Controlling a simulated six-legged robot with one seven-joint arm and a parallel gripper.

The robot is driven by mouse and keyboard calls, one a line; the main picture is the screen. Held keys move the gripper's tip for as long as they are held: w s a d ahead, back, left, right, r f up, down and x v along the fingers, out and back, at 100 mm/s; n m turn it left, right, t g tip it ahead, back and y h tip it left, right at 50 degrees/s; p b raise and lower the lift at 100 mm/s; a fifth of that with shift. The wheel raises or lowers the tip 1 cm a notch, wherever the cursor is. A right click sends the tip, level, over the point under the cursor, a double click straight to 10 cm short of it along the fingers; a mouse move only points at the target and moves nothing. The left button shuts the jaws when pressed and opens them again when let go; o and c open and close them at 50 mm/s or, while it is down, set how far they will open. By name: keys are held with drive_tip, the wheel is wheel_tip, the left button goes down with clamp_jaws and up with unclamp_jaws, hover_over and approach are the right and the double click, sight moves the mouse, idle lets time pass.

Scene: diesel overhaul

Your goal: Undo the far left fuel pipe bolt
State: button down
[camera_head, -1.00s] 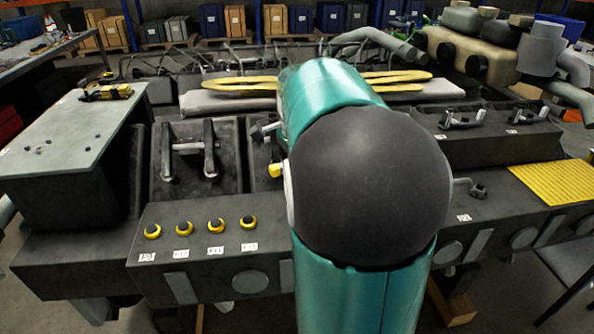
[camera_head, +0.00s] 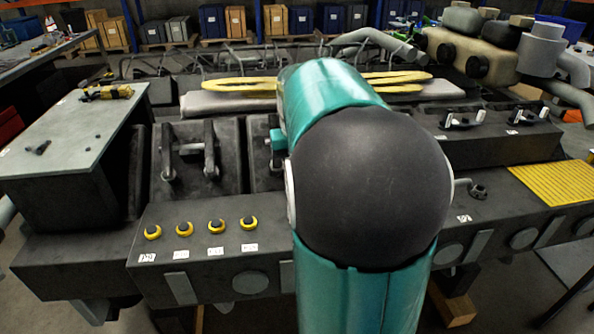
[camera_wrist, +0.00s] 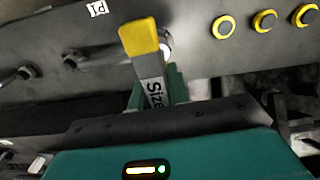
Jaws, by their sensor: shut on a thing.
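In the wrist view my gripper (camera_wrist: 157,100) is shut on a grey tool (camera_wrist: 150,72) with a yellow end and the printed word "Size". The yellow end lies over the dark engine face, beside a pale round fitting (camera_wrist: 166,45) that it partly covers. I cannot tell whether they touch. A pipe (camera_wrist: 100,60) runs left from there to a dark bolt or nut (camera_wrist: 72,58), with another bolt (camera_wrist: 27,72) further left. In the head view my arm hides the tool and most of the gripper. A pipe end and nut (camera_head: 478,190) show right of my arm.
Several yellow-ringed dark plugs (camera_head: 216,226) sit along the engine's front left, also in the wrist view (camera_wrist: 264,20). A grey plate (camera_head: 75,130) carries a yellow tool (camera_head: 107,91) and a loose bolt (camera_head: 38,147). A yellow mat (camera_head: 555,182) lies right.

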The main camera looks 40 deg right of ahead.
drive_tip(key=n, duration=0.8)
drive_tip(key=shift+r+n, duration=0.1)
drive_tip(key=shift+n, duration=0.3)
